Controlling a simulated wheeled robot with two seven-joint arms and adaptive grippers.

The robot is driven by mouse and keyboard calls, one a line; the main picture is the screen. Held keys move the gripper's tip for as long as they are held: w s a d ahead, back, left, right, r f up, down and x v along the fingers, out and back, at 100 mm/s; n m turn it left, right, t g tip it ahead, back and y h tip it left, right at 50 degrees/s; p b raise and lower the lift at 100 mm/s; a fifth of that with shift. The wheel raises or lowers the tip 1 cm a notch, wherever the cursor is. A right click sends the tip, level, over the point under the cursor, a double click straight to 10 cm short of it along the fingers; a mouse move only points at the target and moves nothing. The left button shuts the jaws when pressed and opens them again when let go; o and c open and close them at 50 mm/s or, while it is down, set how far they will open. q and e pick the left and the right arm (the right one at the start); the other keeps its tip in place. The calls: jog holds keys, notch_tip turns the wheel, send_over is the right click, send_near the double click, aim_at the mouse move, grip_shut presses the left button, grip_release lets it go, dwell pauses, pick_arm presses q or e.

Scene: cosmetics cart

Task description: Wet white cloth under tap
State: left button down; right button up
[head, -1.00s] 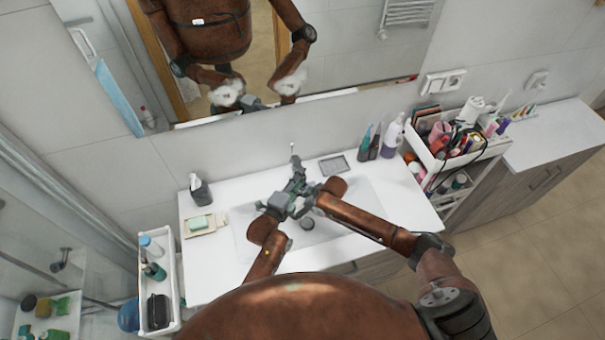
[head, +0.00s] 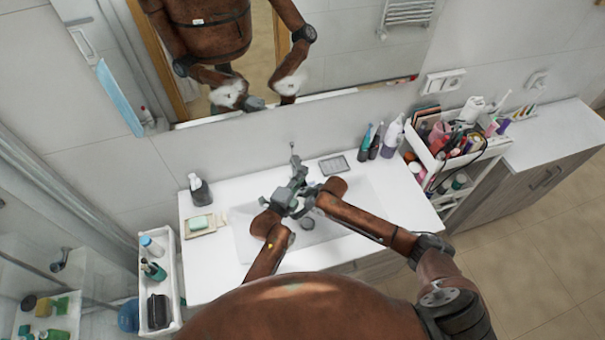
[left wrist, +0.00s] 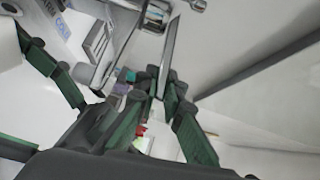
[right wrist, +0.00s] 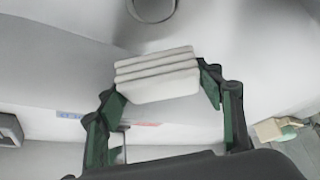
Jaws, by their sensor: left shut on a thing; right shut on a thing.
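The white cloth (right wrist: 155,75) shows in the right wrist view as a folded, layered pad. My right gripper (right wrist: 162,84) is shut on it and holds it over the white basin, near the round drain. The metal tap (left wrist: 190,8) shows at the top of the left wrist view. My left gripper (left wrist: 167,80) is shut on a flat silver bar (left wrist: 171,50), which looks like the tap's lever. In the head view my left gripper (head: 287,196) and right gripper (head: 309,194) are close together over the sink, and the cloth is hidden there.
The sink (head: 355,215) is set in a white counter. A soap dish (head: 199,226) and a dark dispenser (head: 200,190) stand left. Several bottles (head: 375,142) and a full cosmetics cart (head: 437,172) stand right. A mirror is behind.

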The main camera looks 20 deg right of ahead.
dwell(0.5)
pick_arm(q)
jog(key=shift+r+n+g, duration=0.3)
jog(key=c, duration=2)
grip_release()
jog(key=shift+c, duration=0.2)
jog(key=v, duration=1.1)
jog(key=shift+s+a+r, duration=0.15)
jog(key=shift+s+a, duration=0.05)
jog(key=shift+s, duration=0.15)
